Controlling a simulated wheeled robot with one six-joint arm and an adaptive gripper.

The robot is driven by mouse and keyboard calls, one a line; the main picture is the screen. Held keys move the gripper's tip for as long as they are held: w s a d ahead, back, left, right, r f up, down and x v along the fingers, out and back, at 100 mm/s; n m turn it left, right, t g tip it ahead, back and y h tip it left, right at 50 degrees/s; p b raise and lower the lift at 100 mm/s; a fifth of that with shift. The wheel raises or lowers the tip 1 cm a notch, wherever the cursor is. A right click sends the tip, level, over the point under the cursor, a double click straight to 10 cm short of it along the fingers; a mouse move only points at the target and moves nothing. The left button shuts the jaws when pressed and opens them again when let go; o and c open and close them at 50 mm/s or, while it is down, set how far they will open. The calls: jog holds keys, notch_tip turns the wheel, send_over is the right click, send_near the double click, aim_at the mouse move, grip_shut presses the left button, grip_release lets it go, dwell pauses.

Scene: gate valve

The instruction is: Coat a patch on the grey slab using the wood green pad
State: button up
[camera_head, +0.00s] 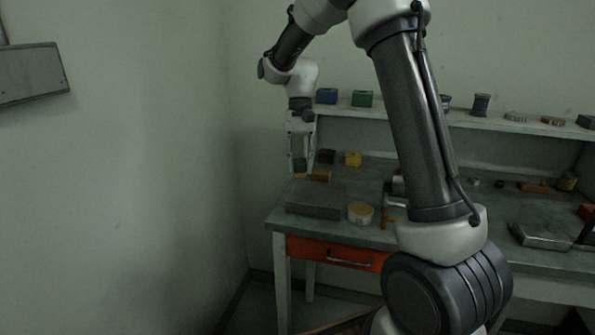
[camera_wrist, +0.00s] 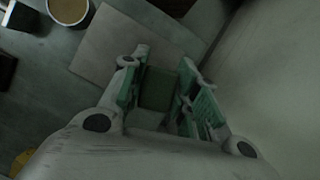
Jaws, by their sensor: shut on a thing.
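The grey slab (camera_head: 314,202) lies flat at the left front of the bench; in the wrist view it is the pale grey plate (camera_wrist: 112,42) beyond my fingers. My gripper (camera_head: 302,168) points down near the slab's back left side. It is shut on the green pad (camera_wrist: 158,88), which sits between the two fingers and also shows small in the head view (camera_head: 300,163). The pad's underside is hidden, and I cannot tell how high it is above the slab or bench. No coated patch can be made out on the visible slab.
A round tin with a yellowish top (camera_head: 361,213) stands right of the slab; it also shows in the wrist view (camera_wrist: 68,8). An orange-brown block (camera_head: 321,175), a yellow block (camera_head: 353,159) and a dark block (camera_head: 326,156) sit behind the slab. A shelf (camera_head: 420,115) runs along the back.

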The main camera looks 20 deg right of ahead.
aim_at(300, 163)
jog(key=shift+r, duration=1.55)
